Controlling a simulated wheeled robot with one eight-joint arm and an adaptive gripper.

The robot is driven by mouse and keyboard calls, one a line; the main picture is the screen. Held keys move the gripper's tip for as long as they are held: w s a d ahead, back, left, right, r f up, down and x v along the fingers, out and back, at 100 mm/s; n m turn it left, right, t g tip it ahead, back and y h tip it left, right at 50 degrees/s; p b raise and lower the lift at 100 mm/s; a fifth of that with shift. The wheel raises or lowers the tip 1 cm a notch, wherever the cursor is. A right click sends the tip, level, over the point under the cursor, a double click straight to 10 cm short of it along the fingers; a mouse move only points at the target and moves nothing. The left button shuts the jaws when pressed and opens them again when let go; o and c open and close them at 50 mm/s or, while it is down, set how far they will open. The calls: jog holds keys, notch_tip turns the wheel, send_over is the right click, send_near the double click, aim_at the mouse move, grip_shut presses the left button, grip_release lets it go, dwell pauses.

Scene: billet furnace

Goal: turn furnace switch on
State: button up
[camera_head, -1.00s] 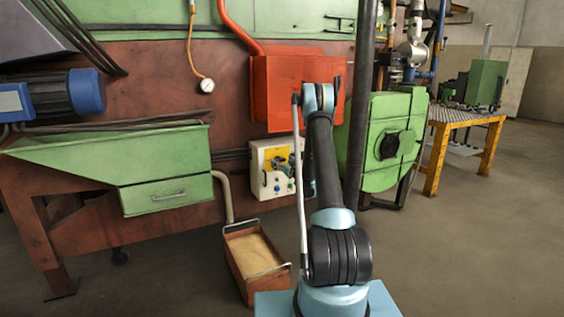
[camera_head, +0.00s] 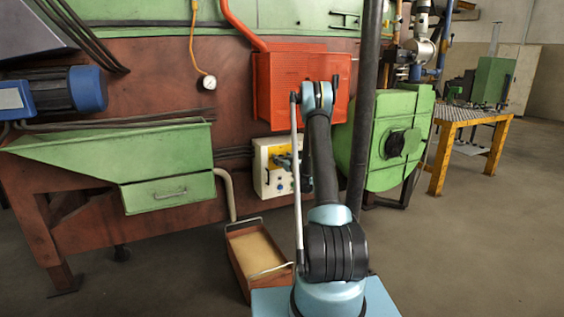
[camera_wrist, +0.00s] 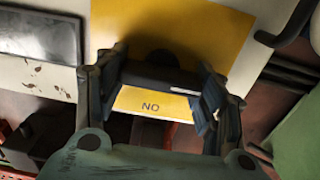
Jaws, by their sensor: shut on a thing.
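The furnace switch (camera_wrist: 158,78) is a dark bar-shaped handle on a yellow plate (camera_wrist: 180,28); part of the word "NO" or a like label shows below it in the wrist view. The plate is on a white control box (camera_head: 262,178) on the furnace front, which also carries small buttons. My gripper (camera_wrist: 162,82) has its two fingers on either side of the handle and is shut on it. In the head view the gripper (camera_head: 284,162) is small in front of the box, and my arm covers the box's right side.
A red cabinet (camera_head: 285,85) hangs above the box. A brown open tray (camera_head: 238,272) stands on the floor below. A dark vertical pole (camera_head: 361,120) and a green housing (camera_head: 375,165) are to the right.

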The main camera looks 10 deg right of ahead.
jog(key=shift+m, duration=0.4)
jog(key=m, duration=0.3)
jog(key=shift+d+m, duration=0.2)
jog(key=shift+m, duration=0.2)
jog(key=m, duration=0.4)
jog(key=shift+w+d+f+m, duration=0.1)
jog(key=shift+d+m, duration=0.05)
jog(key=shift+m, duration=0.15)
jog(key=m, duration=0.4)
jog(key=shift+d+f, duration=0.15)
jog(key=shift+f+m, duration=0.1)
jog(key=shift+m, duration=2.3)
jog(key=o, duration=1.1)
jog(key=shift+c, duration=0.2)
